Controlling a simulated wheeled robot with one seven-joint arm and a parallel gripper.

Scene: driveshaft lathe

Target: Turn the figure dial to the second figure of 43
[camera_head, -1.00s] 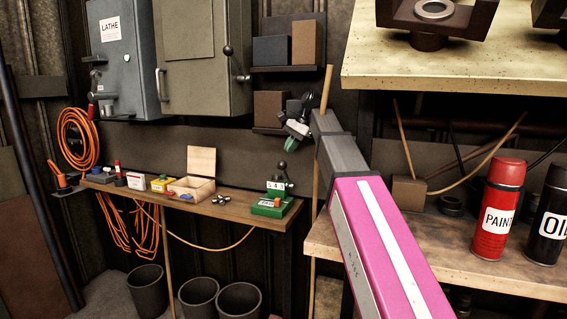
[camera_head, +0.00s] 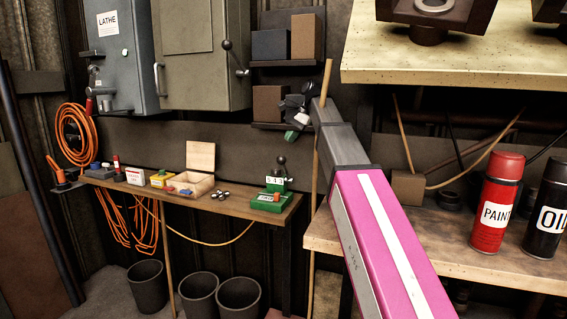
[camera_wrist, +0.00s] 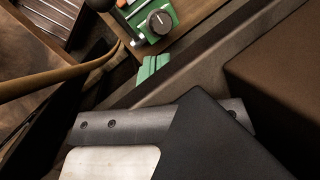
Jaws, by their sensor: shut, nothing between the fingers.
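A green machine (camera_head: 270,201) with a black ball-topped handle stands at the right end of the narrow wooden wall shelf. A small white figure strip (camera_head: 275,180) shows on its upper part; its figures are too small to read surely. In the wrist view, a round black dial (camera_wrist: 160,21) with a pale pointer mark sits on the machine's green body (camera_wrist: 141,13). My gripper (camera_head: 291,135) is above the machine and apart from it. Its green fingertips (camera_wrist: 152,68) also show in the wrist view, shut and empty, below the dial in the picture.
An open wooden box (camera_head: 190,185) and small cartons stand left on the wooden shelf (camera_head: 225,208). Dark wall shelves with boxes (camera_head: 270,104) are close behind my gripper. An upright wooden pole (camera_head: 325,90) is beside my arm. A red spray can (camera_head: 496,205) stands on the right bench.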

